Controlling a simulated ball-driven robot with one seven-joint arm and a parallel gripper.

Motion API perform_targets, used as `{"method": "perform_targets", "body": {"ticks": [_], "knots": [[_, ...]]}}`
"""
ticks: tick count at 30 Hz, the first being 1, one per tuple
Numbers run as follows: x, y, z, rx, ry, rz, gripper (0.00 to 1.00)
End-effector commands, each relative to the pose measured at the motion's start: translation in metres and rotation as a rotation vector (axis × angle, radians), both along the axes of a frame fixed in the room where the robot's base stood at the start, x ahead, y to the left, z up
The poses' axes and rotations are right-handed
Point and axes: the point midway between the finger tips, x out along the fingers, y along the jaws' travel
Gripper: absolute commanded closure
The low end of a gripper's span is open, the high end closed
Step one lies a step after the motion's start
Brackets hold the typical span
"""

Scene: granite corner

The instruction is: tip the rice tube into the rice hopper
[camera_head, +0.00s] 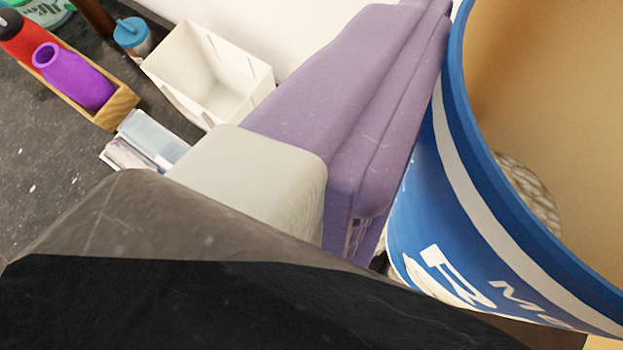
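A large blue tube with white bands and white lettering (428,215), which looks like the rice tube, fills the right side very close to the camera. Its open mouth shows a tan inner wall, with a pale, grainy mass (530,190) partly visible inside. A white open-topped box (205,75) stands at the upper middle; its inside looks empty. I cannot tell whether it is the rice hopper. The fingertips of my gripper cannot be made out, and whether they hold the tube is hidden.
A long lavender body (345,95) and a pale grey rounded block (250,175) fill the middle, beside the blue tube. A wooden tray (118,108) holds a purple bottle (75,78) and a red one. A blue-lidded cup (132,38) stands nearby. Dark granite is bare at left.

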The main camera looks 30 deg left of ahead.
Motion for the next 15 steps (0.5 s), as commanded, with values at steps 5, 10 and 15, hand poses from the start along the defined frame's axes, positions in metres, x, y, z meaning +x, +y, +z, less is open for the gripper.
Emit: {"method": "perform_targets", "body": {"ticks": [5,10,15], "knots": [[0.0001,0.0,-0.001,-0.001,0.0,0.0,0.92],[-0.0002,-0.0005,0.0019,0.068,0.001,-0.002,0.92],[-0.0004,0.0012,-0.0009,0.184,0.0,-0.002,0.92]]}}
